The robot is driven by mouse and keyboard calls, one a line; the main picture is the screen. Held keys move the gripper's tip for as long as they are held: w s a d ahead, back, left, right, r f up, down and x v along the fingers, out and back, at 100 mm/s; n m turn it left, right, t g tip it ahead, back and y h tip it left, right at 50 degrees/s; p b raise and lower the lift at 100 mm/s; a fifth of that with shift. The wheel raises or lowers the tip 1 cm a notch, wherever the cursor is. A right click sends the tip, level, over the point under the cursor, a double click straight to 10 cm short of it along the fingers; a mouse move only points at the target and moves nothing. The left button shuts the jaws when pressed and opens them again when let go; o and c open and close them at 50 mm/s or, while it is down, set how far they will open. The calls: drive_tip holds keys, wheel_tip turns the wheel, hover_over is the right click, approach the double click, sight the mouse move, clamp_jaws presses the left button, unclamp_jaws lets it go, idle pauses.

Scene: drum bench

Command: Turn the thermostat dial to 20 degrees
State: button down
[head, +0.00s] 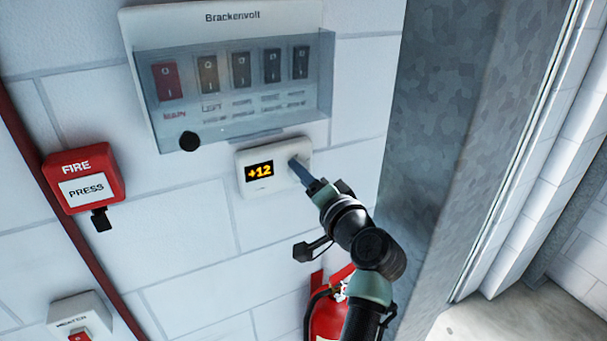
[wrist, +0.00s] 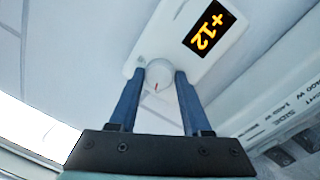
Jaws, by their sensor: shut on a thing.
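The thermostat (head: 262,187) is a small white box on the brick wall, and its display reads +12 in orange. It also shows in the wrist view (wrist: 172,45), turned around. Its round white dial (wrist: 159,74) has a short red mark and sits between the blue fingers of my gripper (wrist: 158,78). My gripper is shut on the dial. In the head view my gripper (head: 298,170) reaches the right side of the thermostat from the lower right, and its fingers hide the dial there.
Above is a Brackenvolt switch panel (head: 140,20) with a clear cover (head: 235,128). A red fire call point (head: 84,178) is at left, a heater switch box (head: 78,312) at lower left. A red extinguisher (head: 324,316) stands below my arm. A grey pillar (head: 440,110) is at right.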

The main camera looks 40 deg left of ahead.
drive_tip(key=shift+m+g+y+p, duration=0.45)
drive_tip(key=shift+m+p, duration=1.2)
drive_tip(key=shift+m, duration=2.75)
drive_tip(key=c, duration=0.6)
unclamp_jaws()
drive_tip(key=shift+w, duration=0.1)
